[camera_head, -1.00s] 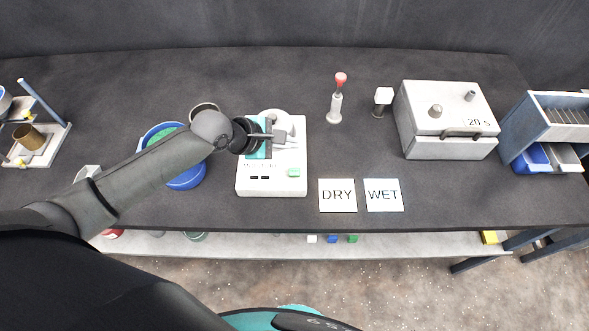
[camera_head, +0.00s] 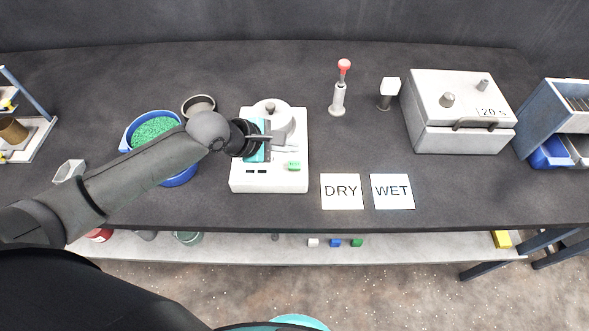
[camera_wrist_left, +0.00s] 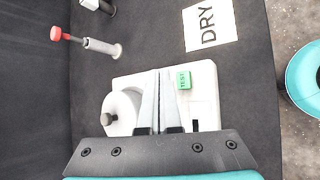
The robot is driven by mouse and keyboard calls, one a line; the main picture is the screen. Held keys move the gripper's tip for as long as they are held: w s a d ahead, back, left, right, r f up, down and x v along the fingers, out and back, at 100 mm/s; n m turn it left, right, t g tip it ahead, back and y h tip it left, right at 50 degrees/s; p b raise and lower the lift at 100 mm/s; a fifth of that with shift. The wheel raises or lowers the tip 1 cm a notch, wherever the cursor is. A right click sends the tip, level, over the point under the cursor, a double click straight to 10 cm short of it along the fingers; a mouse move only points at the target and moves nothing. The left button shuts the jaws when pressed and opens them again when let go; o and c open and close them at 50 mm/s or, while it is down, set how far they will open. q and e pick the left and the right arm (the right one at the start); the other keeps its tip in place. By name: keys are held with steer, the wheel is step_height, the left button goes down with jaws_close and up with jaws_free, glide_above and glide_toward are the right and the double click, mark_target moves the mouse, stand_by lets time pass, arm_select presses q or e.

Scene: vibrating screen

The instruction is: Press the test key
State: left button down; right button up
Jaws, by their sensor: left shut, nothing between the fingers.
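The white device (camera_head: 272,181) stands on the dark bench, with a round lidded part at its back. Its green test key (camera_head: 293,166) is on the front right of its top; in the left wrist view the key (camera_wrist_left: 184,80) reads "TEST". My left gripper (camera_head: 290,141) is over the device, behind the key in the head view. In the left wrist view its shut, empty fingers (camera_wrist_left: 160,76) point just beside the key. I cannot tell how high the fingertips are above the device. My right gripper is not in view.
A blue bowl of green grains (camera_head: 152,130) stands left of the device. DRY (camera_head: 342,201) and WET (camera_head: 392,201) cards lie to the right. A red-topped grey piece (camera_head: 338,98) and a grey lidded box (camera_head: 462,138) stand farther right.

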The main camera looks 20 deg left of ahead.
mark_target(289, 166)
arm_select(q)
steer(key=shift+f+b, duration=0.3)
steer(key=shift+f, duration=1.3)
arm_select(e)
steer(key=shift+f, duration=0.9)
arm_select(q)
steer(key=shift+f, duration=0.15)
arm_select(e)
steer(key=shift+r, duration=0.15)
arm_select(q)
steer(key=shift+f, duration=0.25)
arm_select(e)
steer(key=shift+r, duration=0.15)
arm_select(q)
steer(key=shift+f, duration=0.55)
stand_by(0.3)
steer(key=shift+r+p, duration=0.9)
steer(key=shift+p, duration=0.5)
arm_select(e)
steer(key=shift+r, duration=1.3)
